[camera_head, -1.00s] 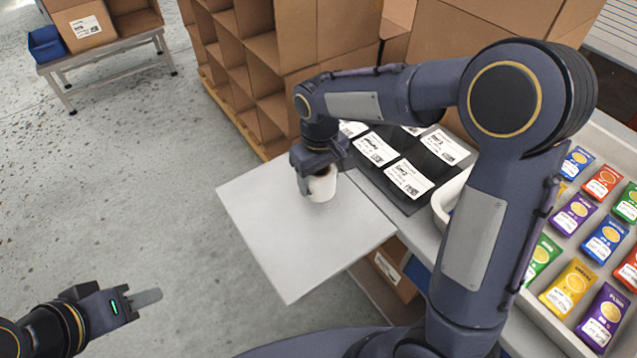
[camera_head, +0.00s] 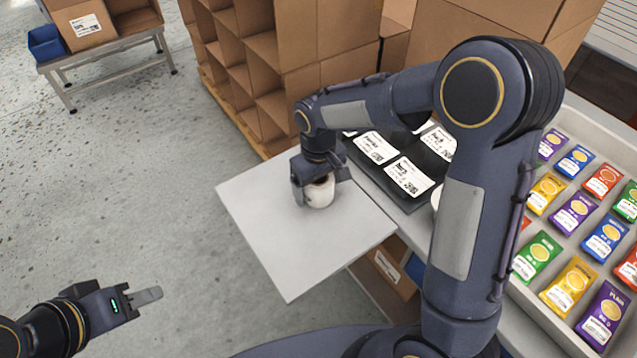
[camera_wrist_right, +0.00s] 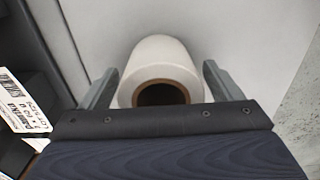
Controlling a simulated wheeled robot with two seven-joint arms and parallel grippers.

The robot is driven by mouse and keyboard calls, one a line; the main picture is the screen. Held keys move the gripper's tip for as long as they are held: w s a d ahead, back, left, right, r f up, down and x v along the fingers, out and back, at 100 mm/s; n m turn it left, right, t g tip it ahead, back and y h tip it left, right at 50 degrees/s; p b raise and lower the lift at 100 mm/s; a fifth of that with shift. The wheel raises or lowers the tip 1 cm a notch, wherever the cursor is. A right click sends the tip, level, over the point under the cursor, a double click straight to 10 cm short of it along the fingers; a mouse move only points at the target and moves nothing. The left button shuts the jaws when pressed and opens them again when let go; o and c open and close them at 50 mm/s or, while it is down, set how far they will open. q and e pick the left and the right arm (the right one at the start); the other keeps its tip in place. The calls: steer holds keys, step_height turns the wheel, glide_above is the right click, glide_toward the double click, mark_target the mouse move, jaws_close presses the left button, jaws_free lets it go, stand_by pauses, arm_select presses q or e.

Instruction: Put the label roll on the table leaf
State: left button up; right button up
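The white label roll (camera_head: 320,195) stands on the grey table leaf (camera_head: 290,250), near its back right part. My right gripper (camera_head: 318,185) is around the roll from above. In the right wrist view the roll (camera_wrist_right: 160,62) shows its brown core end toward me. The right gripper's two fingers (camera_wrist_right: 160,75) are on either side of it, with narrow gaps, so the gripper looks open. My left gripper (camera_head: 145,299) is empty at the lower left, away from the leaf; its finger opening cannot be made out.
Black label-bearing packs (camera_head: 410,178) lie on the counter right of the leaf. A tray of coloured packets (camera_head: 540,258) is at the right. Cardboard shelving (camera_head: 240,70) stands behind. The leaf's front and left are bare.

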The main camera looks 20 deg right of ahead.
step_height(320, 180, up, 12)
steer(key=s+d+r+m+t+y, duration=0.2)
steer(key=s+d+r+y, duration=0.1)
steer(key=s+d, duration=0.55)
steer(key=s+f+m+t, duration=0.1)
steer(key=s+m, duration=0.1)
steer(key=s, duration=0.4)
steer(key=s+a+f+m+t, duration=0.1)
steer(key=s+f+t, duration=0.1)
steer(key=s, duration=0.5)
steer(key=shift+s+f+m+t+y, duration=0.25)
steer(key=shift+s+m+t+y, duration=0.05)
steer(key=shift+m+y, duration=0.1)
